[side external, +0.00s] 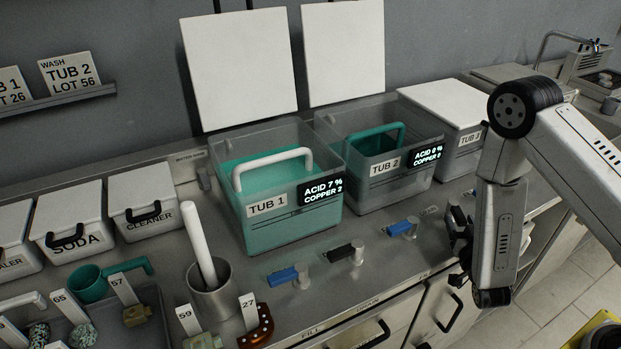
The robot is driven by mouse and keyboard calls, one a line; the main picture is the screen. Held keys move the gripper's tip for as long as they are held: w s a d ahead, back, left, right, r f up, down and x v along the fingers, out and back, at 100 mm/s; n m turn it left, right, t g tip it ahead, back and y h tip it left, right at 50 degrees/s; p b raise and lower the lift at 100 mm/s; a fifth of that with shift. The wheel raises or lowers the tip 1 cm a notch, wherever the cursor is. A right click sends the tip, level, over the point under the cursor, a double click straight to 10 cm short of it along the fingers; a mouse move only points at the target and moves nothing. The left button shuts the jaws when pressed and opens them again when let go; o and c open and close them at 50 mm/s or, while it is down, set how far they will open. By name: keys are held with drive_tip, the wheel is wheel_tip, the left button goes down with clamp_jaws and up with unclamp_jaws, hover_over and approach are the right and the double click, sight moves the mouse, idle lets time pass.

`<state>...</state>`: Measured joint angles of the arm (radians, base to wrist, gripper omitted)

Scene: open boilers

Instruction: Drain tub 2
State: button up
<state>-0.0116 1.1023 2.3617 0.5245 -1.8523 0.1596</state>
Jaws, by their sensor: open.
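Tub 2 (356,196) is a clear grey box behind the counter's valve row, with its white lid raised behind it. Its display (427,155) reads acid 0 % and copper 0. A teal handled piece (375,143) sits inside; I cannot make out a liquid level. A blue-handled valve (402,228) stands in front of tub 2. My gripper (459,236) is open, low over the counter's front edge, right of that blue handle and apart from it. Any black drain handle beside it is hard to tell from my dark fingers.
Tub 1 (262,232), open with teal liquid, stands left, with blue (284,275) and black (341,252) valve handles in front. Closed tub 3 (457,108) stands right. A steel pot (211,292) and tagged pieces crowd the left front.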

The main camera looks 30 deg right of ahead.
drive_tip(key=shift+v, duration=2.4)
drive_tip(key=shift+s+f+y, duration=0.3)
drive_tip(key=shift+s, duration=0.2)
drive_tip(key=shift+x, duration=3.9)
drive_tip(key=shift+r, duration=0.1)
clamp_jaws()
